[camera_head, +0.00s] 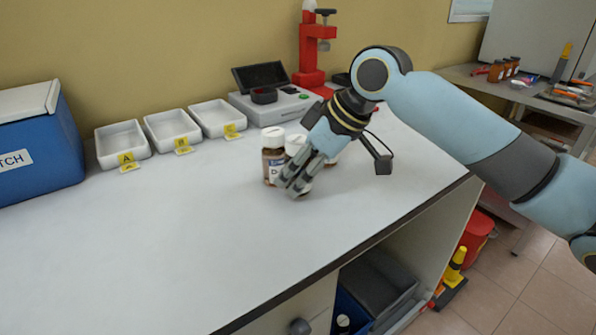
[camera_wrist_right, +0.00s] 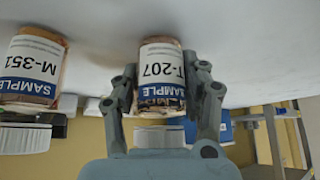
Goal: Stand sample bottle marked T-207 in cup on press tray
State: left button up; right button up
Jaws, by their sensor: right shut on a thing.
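The T-207 sample bottle (camera_wrist_right: 160,68) is brown with a white and blue label, and it appears upside down in the right wrist view. My right gripper (camera_wrist_right: 165,95) is shut on it, one finger on each side. In the head view the right gripper (camera_head: 293,185) is at the bottles on the bench, and its fingers partly hide the held bottle with its white cap (camera_head: 295,141). I cannot tell whether that bottle touches the bench. A red press (camera_head: 312,50) stands at the back. My arm hides part of its base, and I cannot make out the tray cup. My left gripper is out of view.
Bottle M-351 (camera_wrist_right: 32,68) shows beside T-207. White trays (camera_head: 122,144), a grey device (camera_head: 272,108) and a blue box (camera_head: 40,150) line the back. The front bench is clear.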

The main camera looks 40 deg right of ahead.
jog(key=shift+f, duration=0.1)
jog(key=o, duration=1.2)
